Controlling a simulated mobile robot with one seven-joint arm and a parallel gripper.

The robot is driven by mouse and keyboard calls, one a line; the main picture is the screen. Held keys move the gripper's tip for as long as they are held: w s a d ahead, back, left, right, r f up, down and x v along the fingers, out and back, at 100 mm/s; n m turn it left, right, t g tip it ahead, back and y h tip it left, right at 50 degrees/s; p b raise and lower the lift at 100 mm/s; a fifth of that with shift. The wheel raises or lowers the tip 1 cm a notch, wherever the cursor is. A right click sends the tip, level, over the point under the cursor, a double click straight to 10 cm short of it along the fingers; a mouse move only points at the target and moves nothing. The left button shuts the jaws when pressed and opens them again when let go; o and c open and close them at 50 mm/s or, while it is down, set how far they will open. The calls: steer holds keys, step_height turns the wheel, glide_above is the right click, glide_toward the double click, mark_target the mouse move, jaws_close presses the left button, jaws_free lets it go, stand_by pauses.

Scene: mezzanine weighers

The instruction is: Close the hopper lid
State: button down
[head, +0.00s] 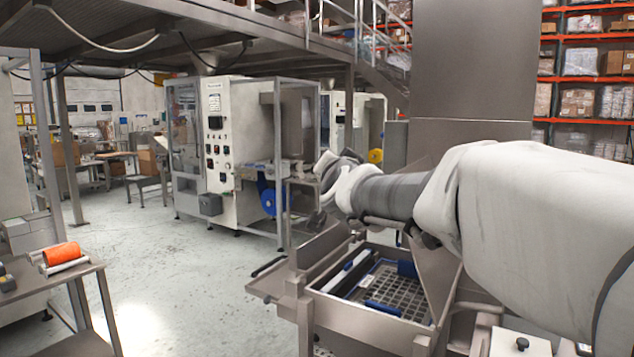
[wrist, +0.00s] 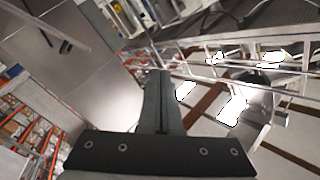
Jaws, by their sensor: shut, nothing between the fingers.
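A steel hopper (head: 318,300) stands open in front of me in the head view, with a grid and blue-edged parts visible inside. A slanted steel panel (head: 432,275) rises at its right side; I cannot tell if this is the lid. My gripper (head: 326,168) is above and behind the hopper opening in the head view, small and partly hidden by my arm. In the wrist view my gripper (wrist: 158,82) is shut and empty, its fingers together. The wrist view does not clearly show the hopper.
A flat steel ledge (head: 272,284) with a dark handle (head: 268,267) sits at the hopper's left. A tall steel column (head: 472,75) stands behind. A side table (head: 45,285) with an orange roll (head: 62,254) is at left. Floor between (head: 180,285) is clear. A white machine (head: 225,150) stands further back.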

steer(key=w+d+f+m+g+h+p, duration=0.1)
steer(key=w+d+f+m+g+h, duration=0.2)
steer(key=w+d+m+h, duration=0.6)
steer(key=w+d+f+m+g+h+p, duration=0.2)
steer(key=w+d+m+g+h, duration=0.2)
steer(key=w+d+m+h, duration=0.45)
steer(key=shift+s+a+f+n+t+y, duration=0.1)
steer(key=shift+a+f+n+t+y, duration=0.1)
steer(key=shift+a+f+y, duration=0.3)
steer(key=shift+a+f+n+t+y, duration=0.15)
steer(key=shift+a+f+y, duration=0.15)
steer(key=shift+f+y, duration=0.35)
